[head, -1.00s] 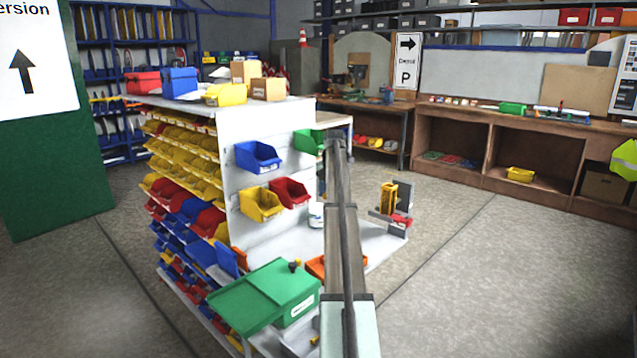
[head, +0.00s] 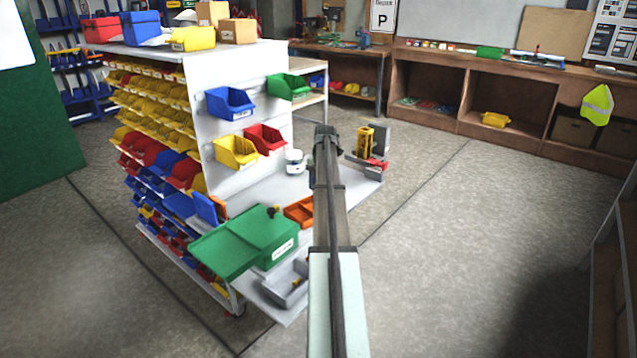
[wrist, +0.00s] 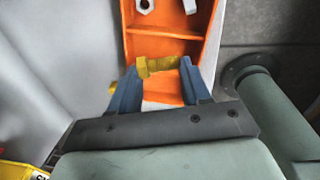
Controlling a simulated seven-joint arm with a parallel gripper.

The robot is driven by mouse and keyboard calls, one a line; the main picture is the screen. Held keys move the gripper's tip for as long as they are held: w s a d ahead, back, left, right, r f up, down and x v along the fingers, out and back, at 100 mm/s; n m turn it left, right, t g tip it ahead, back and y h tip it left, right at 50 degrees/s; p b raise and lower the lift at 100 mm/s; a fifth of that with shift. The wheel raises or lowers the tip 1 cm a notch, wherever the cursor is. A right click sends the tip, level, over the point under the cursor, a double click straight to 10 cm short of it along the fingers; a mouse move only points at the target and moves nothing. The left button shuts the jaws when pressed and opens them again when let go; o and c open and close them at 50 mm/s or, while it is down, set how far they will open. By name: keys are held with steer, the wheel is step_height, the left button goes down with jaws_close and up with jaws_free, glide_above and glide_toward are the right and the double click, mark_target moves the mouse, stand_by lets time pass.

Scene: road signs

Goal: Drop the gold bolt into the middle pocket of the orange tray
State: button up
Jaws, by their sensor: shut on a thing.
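The gold bolt (wrist: 157,66) lies crosswise between the two blue fingers of my gripper (wrist: 156,78) in the wrist view. My gripper is shut on it. The orange tray (wrist: 209,42) is beyond and below the fingers, split by a cross divider (wrist: 160,33). Its far pocket holds pale nuts. The bolt shows over the pocket on the near side of that divider; its height above the floor of the tray is hard to tell. In the head view the orange tray (head: 298,211) is partly hidden by my arm, and my gripper is hidden.
A grey bin (head: 287,287) is in front. A white tub (head: 295,161) and a yellow and grey stand (head: 365,142) are behind. Coloured bins (head: 233,152) hang from the panel.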

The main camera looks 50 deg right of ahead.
steer(key=shift+f, duration=2.3)
steer(key=o, duration=1.2)
steer(key=shift+c, duration=0.2)
steer(key=shift+r, duration=0.1)
step_height(320, 180, up, 14)
steer(key=s, duration=0.1)
steer(key=shift+s+f, duration=0.25)
steer(key=shift+s, duration=0.1)
